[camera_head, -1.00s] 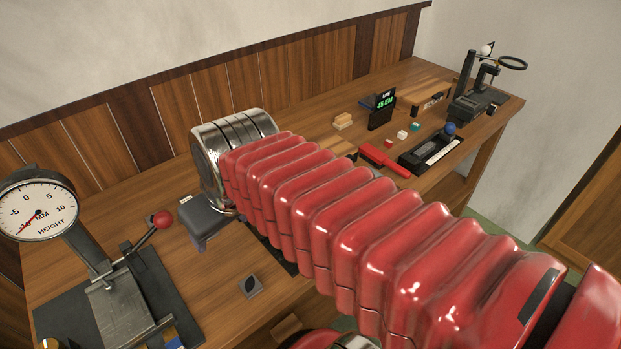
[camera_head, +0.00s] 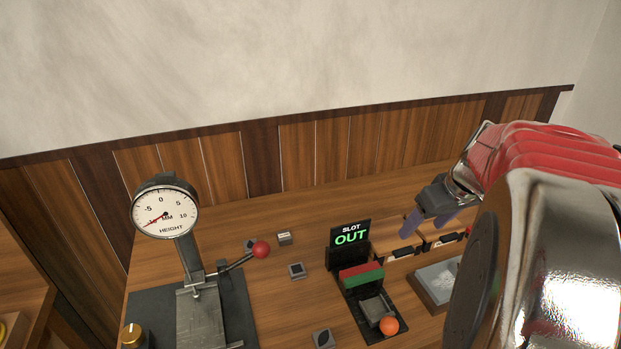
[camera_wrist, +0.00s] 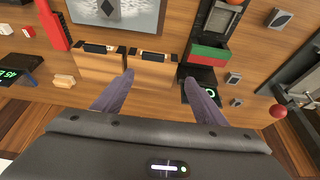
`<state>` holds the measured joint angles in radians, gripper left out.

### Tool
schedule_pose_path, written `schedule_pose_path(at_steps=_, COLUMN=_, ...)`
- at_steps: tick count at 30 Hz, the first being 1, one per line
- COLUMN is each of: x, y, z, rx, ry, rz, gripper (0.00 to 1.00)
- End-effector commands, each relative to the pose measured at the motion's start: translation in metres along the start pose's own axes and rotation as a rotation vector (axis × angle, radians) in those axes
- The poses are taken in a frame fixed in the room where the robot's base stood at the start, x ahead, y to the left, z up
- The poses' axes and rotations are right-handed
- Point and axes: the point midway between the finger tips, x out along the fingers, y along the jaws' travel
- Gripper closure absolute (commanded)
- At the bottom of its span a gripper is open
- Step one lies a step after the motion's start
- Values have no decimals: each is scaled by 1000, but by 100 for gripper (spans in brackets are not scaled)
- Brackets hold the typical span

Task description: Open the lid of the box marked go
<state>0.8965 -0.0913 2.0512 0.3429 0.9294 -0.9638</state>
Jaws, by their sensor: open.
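I cannot read the mark "go" on anything in these frames. Two light wooden boxes with dark front plates stand side by side in the wrist view, a left one (camera_wrist: 98,66) and a right one (camera_wrist: 152,74). Their plates are too small to read, and both look closed. In the head view they show partly, the left box (camera_head: 401,253) and the right box (camera_head: 443,241). My gripper (camera_wrist: 157,76) is open and empty, its two fingers apart above the boxes. In the head view my gripper (camera_head: 428,224) hangs over the back of the bench, beside the sign.
A black "SLOT OUT" sign (camera_head: 350,235) stands behind a slot device with an orange ball (camera_head: 389,325). A height gauge (camera_head: 166,214) with a red-knobbed lever (camera_head: 261,249) is left. A grey plate (camera_head: 436,281) lies near the boxes. A red tool (camera_wrist: 52,27) shows in the wrist view.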

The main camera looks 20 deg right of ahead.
Motion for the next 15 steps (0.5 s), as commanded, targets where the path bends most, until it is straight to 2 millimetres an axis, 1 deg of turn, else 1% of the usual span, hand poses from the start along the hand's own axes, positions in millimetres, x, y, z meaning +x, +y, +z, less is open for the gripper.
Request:
schedule_pose_path(at_steps=1, x=1, y=10, z=2, rx=7, ry=1, rz=1, gripper=34)
schedule_pose_path(at_steps=4, x=2, y=18, z=4, rx=7, ry=3, rz=1, gripper=34)
schedule_pose_path(at_steps=15, x=3, y=19, z=5, rx=6, ry=3, rz=1, gripper=34)
